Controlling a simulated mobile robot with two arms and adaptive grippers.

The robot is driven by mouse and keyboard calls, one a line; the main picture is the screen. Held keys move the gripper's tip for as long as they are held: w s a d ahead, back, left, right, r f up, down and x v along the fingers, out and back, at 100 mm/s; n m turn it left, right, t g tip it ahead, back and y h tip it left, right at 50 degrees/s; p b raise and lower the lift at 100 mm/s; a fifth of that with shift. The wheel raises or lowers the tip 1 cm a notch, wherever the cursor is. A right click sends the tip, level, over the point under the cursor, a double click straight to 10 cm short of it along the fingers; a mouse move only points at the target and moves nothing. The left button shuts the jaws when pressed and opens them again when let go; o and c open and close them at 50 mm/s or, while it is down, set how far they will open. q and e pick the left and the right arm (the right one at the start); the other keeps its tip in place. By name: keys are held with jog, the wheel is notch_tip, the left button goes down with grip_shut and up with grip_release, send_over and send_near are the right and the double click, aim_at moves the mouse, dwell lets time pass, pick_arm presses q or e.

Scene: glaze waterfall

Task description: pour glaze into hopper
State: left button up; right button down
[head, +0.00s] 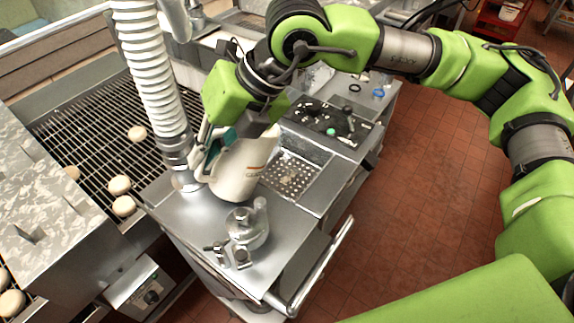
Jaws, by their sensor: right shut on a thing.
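The jug looks slightly tilted. I cannot tell whether its base touches the cart. The glaze inside is not visible. A round metal opening (187,181) sits under the hose, left of the jug; I cannot tell whether it is the hopper. My left gripper is not in view.
A glass vessel with fittings (245,235) stands in front of the jug. A perforated metal tray (290,176) lies to its right. A wire conveyor (90,130) with several round pale pieces is at left. The tiled floor (425,175) is open at right.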

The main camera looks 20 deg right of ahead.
jog(key=shift+s+a+f+n+t+h+b, duration=0.2)
jog(key=shift+a+f+t+h+b, duration=0.3)
jog(key=shift+f+h+b, duration=0.75)
jog(key=shift+s+a+f+n+t+h+b, duration=0.25)
jog(key=shift+a+f+h+b, duration=0.45)
jog(key=shift+b, duration=1.1)
jog(key=shift+s+a+f+n+t+h+b, duration=0.15)
jog(key=shift+a+f+t+h+b, duration=0.5)
jog(key=shift+b, duration=0.85)
jog(key=shift+h, duration=0.3)
